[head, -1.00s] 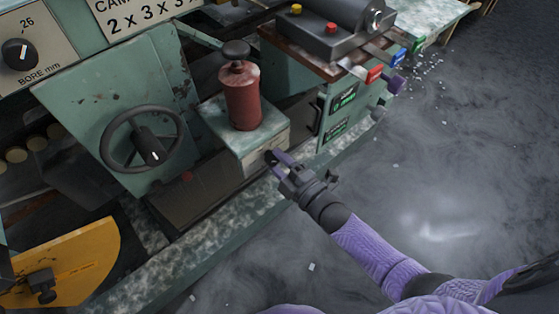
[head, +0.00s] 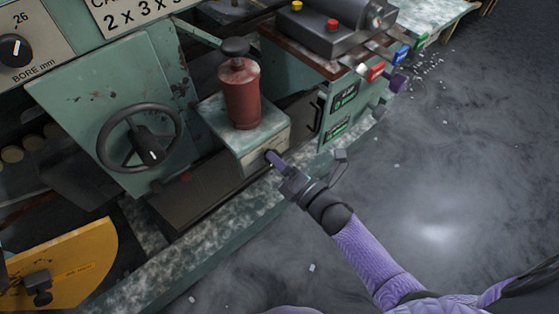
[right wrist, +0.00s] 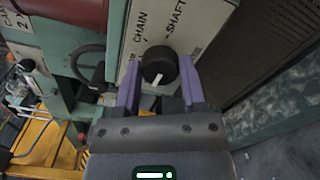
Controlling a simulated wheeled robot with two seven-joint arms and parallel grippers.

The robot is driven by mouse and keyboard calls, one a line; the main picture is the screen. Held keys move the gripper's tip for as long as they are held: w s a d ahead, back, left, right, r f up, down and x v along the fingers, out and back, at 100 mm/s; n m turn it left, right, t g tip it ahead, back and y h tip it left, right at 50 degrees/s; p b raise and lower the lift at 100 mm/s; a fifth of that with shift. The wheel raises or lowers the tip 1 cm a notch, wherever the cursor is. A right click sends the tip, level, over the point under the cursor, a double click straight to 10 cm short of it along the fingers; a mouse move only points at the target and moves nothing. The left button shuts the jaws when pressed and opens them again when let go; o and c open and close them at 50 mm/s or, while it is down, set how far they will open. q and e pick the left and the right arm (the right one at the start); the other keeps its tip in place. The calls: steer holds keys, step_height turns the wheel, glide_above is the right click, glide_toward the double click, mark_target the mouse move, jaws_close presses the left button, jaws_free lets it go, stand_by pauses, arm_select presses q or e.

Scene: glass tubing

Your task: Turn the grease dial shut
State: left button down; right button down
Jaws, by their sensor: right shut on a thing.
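The grease dial is a round black knob (right wrist: 158,65) with a white pointer mark, on a pale plate lettered CHAIN and SHAFT. In the right wrist view its pointer aims down toward my gripper, away from both words. My right gripper (right wrist: 160,88) has its two purple fingers on either side of the knob, shut on it. In the head view the right gripper (head: 273,158) reaches the front of the green box (head: 228,140) under the red grease cylinder (head: 241,95); the fingers mostly hide the dial there. My left gripper does not show.
A black handwheel (head: 140,137) with its own pointer knob is left of the box. A bore dial (head: 15,50) is at the upper left. Coloured levers (head: 376,71) stick out at the upper right. A yellow plate (head: 75,262) is at the lower left. Open floor lies to the right.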

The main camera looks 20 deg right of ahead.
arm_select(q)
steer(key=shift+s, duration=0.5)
arm_select(e)
steer(key=shift+f+n, duration=0.1)
steer(key=shift+n, duration=0.3)
steer(key=c, duration=0.6)
jaws_free()
steer(key=o, duration=0.4)
arm_select(q)
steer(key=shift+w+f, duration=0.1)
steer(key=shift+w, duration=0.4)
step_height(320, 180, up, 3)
steer(key=p, duration=0.3)
arm_select(e)
steer(key=v, duration=1)
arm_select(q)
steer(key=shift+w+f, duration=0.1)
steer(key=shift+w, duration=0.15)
